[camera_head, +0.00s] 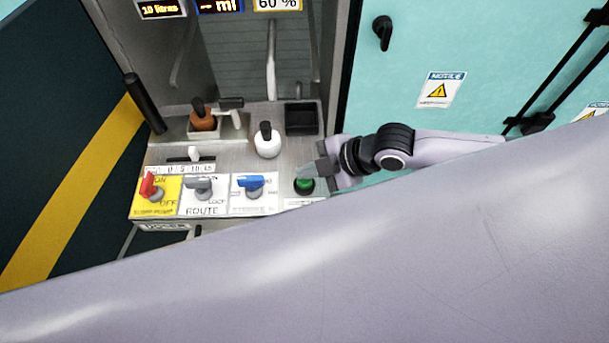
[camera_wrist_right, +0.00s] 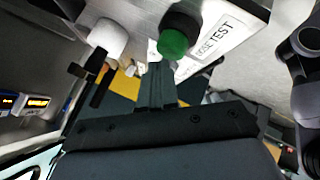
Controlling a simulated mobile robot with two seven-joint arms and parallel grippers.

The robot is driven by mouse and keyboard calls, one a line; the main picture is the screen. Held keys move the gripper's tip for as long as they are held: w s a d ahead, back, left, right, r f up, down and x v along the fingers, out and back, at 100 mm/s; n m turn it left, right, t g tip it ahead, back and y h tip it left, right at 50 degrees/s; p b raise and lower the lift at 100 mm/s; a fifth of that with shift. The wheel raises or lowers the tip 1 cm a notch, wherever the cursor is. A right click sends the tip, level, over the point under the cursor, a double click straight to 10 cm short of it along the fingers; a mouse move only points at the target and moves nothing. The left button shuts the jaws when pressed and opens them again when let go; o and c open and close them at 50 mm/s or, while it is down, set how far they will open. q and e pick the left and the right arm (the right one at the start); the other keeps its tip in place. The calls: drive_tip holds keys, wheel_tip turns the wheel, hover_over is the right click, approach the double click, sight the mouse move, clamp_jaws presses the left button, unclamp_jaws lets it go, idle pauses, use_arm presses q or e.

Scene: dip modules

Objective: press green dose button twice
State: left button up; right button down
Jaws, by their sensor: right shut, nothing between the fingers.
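The green dose button (camera_head: 304,186) sits in a black collar at the right end of the front row of controls. It also shows in the right wrist view (camera_wrist_right: 173,43), beside a label reading "DOSE TEST" (camera_wrist_right: 217,42). My right gripper (camera_head: 308,172) reaches in from the right, its fingertips close to the button. In the wrist view its fingers (camera_wrist_right: 157,72) are together and empty, with the tips just below the button in the picture. Whether they touch it I cannot tell. My left gripper is not in view.
Left of the button are a blue switch (camera_head: 250,184), a grey switch (camera_head: 200,187) and a red switch (camera_head: 150,186). Behind stand a white bottle (camera_head: 267,141), a brown bottle (camera_head: 201,116) and a black tray (camera_head: 302,107). My pale arm covers the lower foreground.

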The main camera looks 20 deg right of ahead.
sight(309, 180)
drive_tip(key=shift+f+b, duration=0.35)
drive_tip(key=shift+f, duration=0.3)
idle(0.9)
drive_tip(key=shift+r, duration=0.15)
drive_tip(key=shift+r+p, duration=0.9)
drive_tip(key=shift+p, duration=0.15)
drive_tip(key=shift+r, duration=0.15)
wheel_tip(309, 180, up, 5)
drive_tip(key=p, duration=0.5)
idle(1.2)
idle(0.8)
